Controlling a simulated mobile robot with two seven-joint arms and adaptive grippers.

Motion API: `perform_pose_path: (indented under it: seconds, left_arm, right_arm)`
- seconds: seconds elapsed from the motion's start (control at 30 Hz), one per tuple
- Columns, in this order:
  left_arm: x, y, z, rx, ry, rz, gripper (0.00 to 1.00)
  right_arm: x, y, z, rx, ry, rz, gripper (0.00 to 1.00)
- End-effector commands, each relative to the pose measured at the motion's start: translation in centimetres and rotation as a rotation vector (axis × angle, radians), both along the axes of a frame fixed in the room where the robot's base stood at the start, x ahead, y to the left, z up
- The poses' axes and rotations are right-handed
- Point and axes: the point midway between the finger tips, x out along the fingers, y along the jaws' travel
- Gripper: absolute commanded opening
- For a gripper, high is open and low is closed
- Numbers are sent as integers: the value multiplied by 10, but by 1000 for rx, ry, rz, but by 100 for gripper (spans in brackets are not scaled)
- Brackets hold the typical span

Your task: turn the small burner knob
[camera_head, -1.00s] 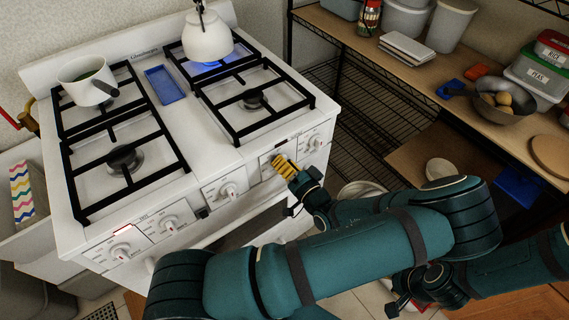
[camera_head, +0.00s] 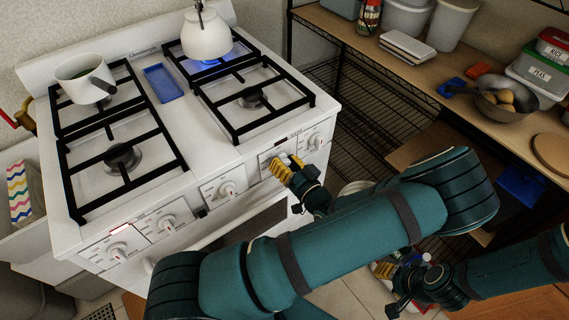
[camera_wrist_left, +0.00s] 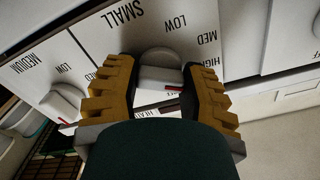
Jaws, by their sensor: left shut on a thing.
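The white stove (camera_head: 215,152) stands at left with a row of white knobs on its front. The small burner knob (camera_wrist_left: 160,84), below the word SMALL, shows in the left wrist view as a round white dial with a bar grip and a red mark at the bar's right end. My left gripper (camera_head: 284,166) has a yellow finger on each side of this knob and is shut on it. The fingers hide most of the knob in the head view. My right gripper (camera_head: 388,272) is low at right, partly hidden, and its jaws are unclear.
Neighbouring knobs (camera_head: 228,189) (camera_head: 315,141) flank the held one. A kettle (camera_head: 207,36) stands over a blue flame at the back right. A pot (camera_head: 84,78) sits at the back left. A wooden shelf (camera_head: 400,75) with containers and a pan runs along the right.

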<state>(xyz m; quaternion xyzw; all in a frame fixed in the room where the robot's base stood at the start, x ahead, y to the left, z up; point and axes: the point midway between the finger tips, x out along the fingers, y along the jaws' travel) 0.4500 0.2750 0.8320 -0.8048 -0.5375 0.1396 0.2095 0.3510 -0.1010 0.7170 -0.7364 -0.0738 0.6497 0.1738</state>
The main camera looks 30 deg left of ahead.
Motion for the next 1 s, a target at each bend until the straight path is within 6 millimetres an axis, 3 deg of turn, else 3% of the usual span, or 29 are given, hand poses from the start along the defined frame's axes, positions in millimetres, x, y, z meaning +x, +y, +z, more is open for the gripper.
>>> perform_pose_path:
  seconds: [0.3,0.83,0.87,0.9,0.93,1.0]
  left_arm:
    - [0,1,0,-50,-123,3,7]
    - [-1,1,0,-61,-148,2,7]
    - [-1,1,0,-61,-148,2,53]
    - [-1,1,0,-61,-148,2,67]
    - [0,1,0,-61,-148,2,76]
    - [0,1,0,-61,-148,2,76]
  right_arm:
    - [1,0,-5,0,-3,-1,46]
    - [1,0,-5,0,-3,-1,46]
    - [1,0,-5,0,-3,-1,46]
    - [1,0,-5,0,-3,-1,46]
    - [1,0,-5,0,-3,-1,46]
    - [1,0,-5,0,-3,-1,46]
